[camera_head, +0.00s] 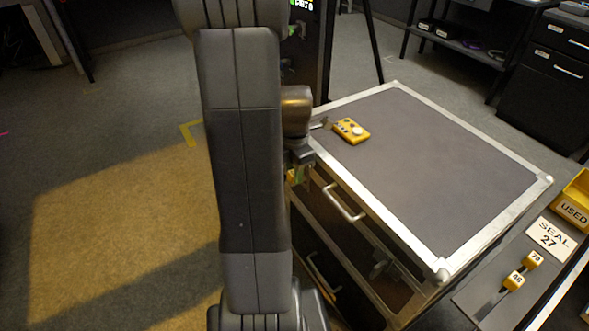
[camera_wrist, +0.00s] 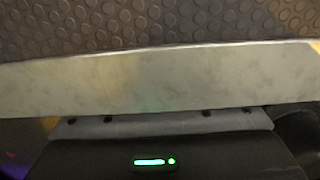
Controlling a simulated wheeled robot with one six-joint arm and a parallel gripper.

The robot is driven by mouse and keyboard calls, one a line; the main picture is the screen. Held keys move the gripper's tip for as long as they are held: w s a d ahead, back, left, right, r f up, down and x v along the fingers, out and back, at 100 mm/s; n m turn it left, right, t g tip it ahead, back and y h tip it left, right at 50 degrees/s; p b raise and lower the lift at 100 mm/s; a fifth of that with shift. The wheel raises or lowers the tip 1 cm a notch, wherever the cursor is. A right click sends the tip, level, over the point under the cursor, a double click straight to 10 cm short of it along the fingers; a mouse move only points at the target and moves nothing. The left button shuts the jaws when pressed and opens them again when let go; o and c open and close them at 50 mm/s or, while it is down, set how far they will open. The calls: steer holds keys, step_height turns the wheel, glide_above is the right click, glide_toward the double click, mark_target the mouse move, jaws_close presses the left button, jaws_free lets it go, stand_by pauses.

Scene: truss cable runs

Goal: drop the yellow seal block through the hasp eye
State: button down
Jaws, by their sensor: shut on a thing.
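My gripper (camera_head: 300,158) is mostly hidden behind my arm, beside the left edge of the case. It is shut on what appears to be the yellow seal block (camera_head: 296,175); only a small yellow-green patch shows under the jaws, and its number cannot be read. A metal fitting (camera_head: 382,268) on the case's front may be the hasp; its eye cannot be made out. In the wrist view neither fingertips nor block can be made out; the case's pale metal edge (camera_wrist: 160,82) runs across it.
The case (camera_head: 430,150) has a grey top with a yellow control box (camera_head: 352,130) on it and a handle (camera_head: 344,203) on its front. At right, a tray carries a SEAL 27 card (camera_head: 550,238), yellow blocks 79 (camera_head: 533,259) and 48 (camera_head: 514,280), and a USED bin (camera_head: 575,205).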

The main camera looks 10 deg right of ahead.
stand_by(0.8)
steer(key=c, duration=1.1)
jaws_free()
steer(key=shift+c, duration=0.2)
steer(key=shift+r+p, duration=3.8)
steer(key=shift+r, duration=0.65)
steer(key=shift+f, duration=0.1)
step_height(320, 180, down, 9)
steer(key=b, duration=0.7)
steer(key=shift+r, duration=0.2)
steer(key=shift+r, duration=0.15)
step_height(320, 180, up, 10)
steer(key=w+a+m+p, duration=0.1)
steer(key=m+p, duration=0.1)
steer(key=p, duration=0.7)
steer(key=shift+w+r, duration=0.25)
